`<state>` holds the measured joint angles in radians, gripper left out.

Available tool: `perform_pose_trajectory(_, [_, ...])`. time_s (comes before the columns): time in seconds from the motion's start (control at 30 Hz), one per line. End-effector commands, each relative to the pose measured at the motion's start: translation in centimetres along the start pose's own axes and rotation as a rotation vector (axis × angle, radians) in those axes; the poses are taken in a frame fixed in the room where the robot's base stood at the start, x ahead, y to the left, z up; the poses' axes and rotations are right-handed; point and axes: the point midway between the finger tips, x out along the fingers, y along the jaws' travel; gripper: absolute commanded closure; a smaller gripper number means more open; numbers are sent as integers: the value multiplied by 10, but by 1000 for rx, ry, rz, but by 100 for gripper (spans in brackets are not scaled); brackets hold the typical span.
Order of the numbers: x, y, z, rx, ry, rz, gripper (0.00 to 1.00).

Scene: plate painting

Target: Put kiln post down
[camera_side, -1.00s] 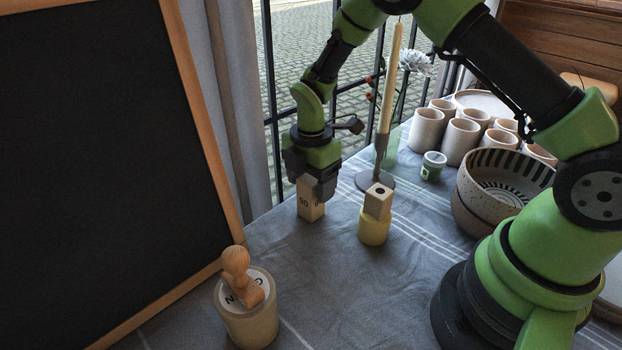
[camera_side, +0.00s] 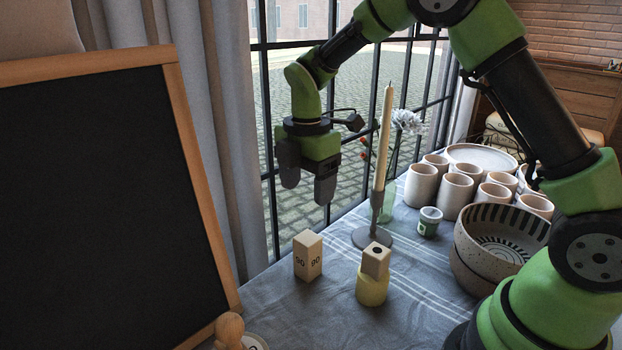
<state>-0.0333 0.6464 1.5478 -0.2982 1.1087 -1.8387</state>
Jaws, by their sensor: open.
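The kiln post (camera_side: 308,257), a pale upright block marked 90 on its sides, stands on the grey cloth between the blackboard and the candle holder. My gripper (camera_side: 307,190) is open and empty above it, clear of its top, with its two dark fingers pointing down.
A small block with a dark hole (camera_side: 376,260) sits on a yellow cylinder (camera_side: 371,289) right of the post. A candle (camera_side: 385,135) in a grey holder (camera_side: 374,238) stands behind. Cups (camera_side: 455,193), a small jar (camera_side: 429,221) and a striped bowl (camera_side: 490,262) crowd the right. A blackboard (camera_side: 100,210) stands left. A wooden-handled piece (camera_side: 229,331) shows at the bottom edge.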

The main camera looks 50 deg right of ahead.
Motion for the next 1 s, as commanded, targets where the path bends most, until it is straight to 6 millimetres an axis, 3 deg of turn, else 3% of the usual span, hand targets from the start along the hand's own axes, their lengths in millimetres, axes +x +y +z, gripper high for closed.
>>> perform_pose_trajectory(0.23, [-13, -3, 0, 39, 5, 15, 32])
perform_pose_trajectory(0.37, [-44, -18, -2, 227, 34, 77, 32])
perform_pose_trajectory(0.5, [-90, -55, -4, 578, 116, 174, 32])
perform_pose_trajectory(0.7, [-132, -120, -9, 1112, 311, 273, 32])
perform_pose_trajectory(0.9, [-141, -179, -13, 1567, 546, 290, 32])
perform_pose_trajectory(1.0, [-139, -196, -14, 1716, 636, 275, 32])
